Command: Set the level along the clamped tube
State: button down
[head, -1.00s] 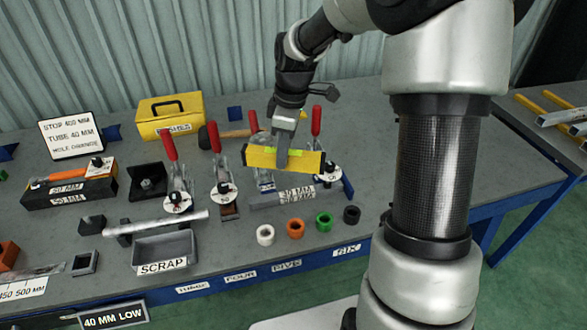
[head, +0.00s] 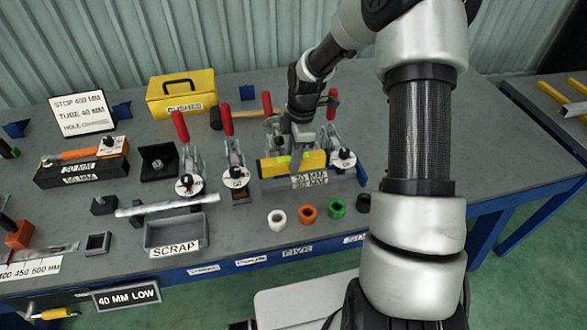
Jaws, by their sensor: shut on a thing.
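My gripper (head: 301,146) is shut on the yellow level (head: 309,160), gripping it near its middle from above. The level lies roughly lengthwise along a grey bar with a 30 MM label (head: 310,181), between the red-handled toggle clamps. The bar is mostly hidden under the level, and I cannot tell whether the level touches it. Toggle clamps stand to the left (head: 236,175) and right (head: 343,158) of the level. Another toggle clamp (head: 189,180) stands farther left. A silver tube (head: 165,204) lies at the left, behind the scrap tray.
The scrap tray (head: 176,230) is at the front. Several coloured rings, among them an orange one (head: 308,212), lie in front of the level. A yellow case (head: 181,92) and a hammer (head: 240,115) are behind. The bench's right side is clear.

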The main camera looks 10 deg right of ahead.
jog(key=shift+f, duration=2.2)
jog(key=shift+f, duration=0.1)
jog(key=c, duration=1.5)
grip_release()
jog(key=r, duration=0.4)
jog(key=d+r, duration=0.1)
jog(key=r, duration=0.7)
jog(key=shift+d, duration=0.2)
